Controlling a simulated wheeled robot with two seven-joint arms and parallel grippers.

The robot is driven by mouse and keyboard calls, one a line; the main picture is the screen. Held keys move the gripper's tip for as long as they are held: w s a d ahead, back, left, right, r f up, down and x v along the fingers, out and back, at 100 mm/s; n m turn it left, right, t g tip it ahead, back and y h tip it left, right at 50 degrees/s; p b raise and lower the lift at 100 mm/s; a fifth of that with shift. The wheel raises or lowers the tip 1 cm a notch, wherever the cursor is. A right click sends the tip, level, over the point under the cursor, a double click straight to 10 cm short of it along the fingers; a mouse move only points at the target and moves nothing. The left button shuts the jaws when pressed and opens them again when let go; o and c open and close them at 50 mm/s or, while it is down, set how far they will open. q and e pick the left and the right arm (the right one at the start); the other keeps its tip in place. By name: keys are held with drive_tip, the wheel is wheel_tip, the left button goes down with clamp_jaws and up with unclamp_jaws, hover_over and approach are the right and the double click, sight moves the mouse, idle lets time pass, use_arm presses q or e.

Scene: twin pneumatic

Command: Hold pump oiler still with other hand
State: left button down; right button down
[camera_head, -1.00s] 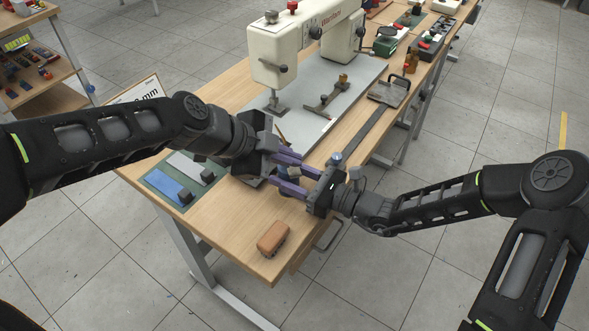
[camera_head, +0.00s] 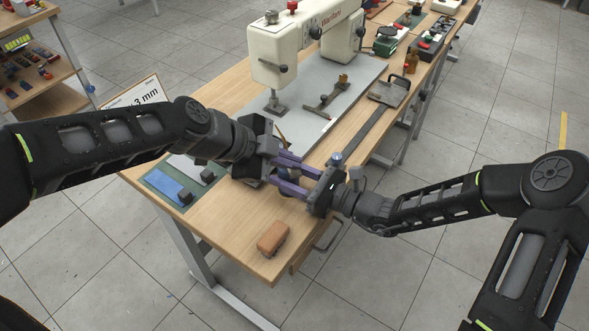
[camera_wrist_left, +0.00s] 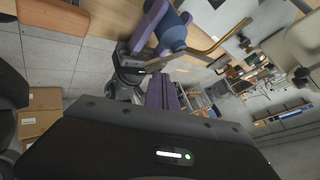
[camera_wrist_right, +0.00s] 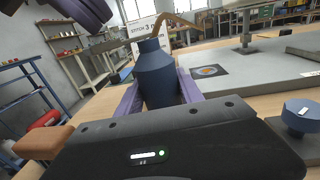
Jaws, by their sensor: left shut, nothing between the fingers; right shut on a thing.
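The pump oiler (camera_wrist_right: 157,72) has a dark blue body and a thin brass spout. In the right wrist view it stands upright between the purple fingers of my right gripper (camera_wrist_right: 158,96), which is shut on its body. The oiler (camera_wrist_left: 172,32) also shows at the top of the left wrist view, with the spout running right. My left gripper (camera_wrist_left: 161,88) is shut and empty, its fingers together just below the oiler in that view. I cannot tell whether they touch it. In the head view the two grippers overlap above the table's near end and mostly hide the oiler.
An orange-brown block (camera_head: 272,238) lies near the table's front corner. A green mat with a blue sheet (camera_head: 168,187) lies left. A sign (camera_head: 137,96) stands at the left edge. Bare wood lies around the block.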

sight(290, 173)
use_arm(q)
drive_tip(key=shift+f, duration=1.2)
idle(0.8)
idle(0.3)
drive_tip(key=shift+r, duration=1.65)
drive_tip(key=shift+r, duration=2.5)
wheel_tip(290, 173, up, 4)
drive_tip(key=shift+w+f, duration=0.1)
drive_tip(key=shift+f, duration=0.05)
drive_tip(key=shift+f, duration=0.1)
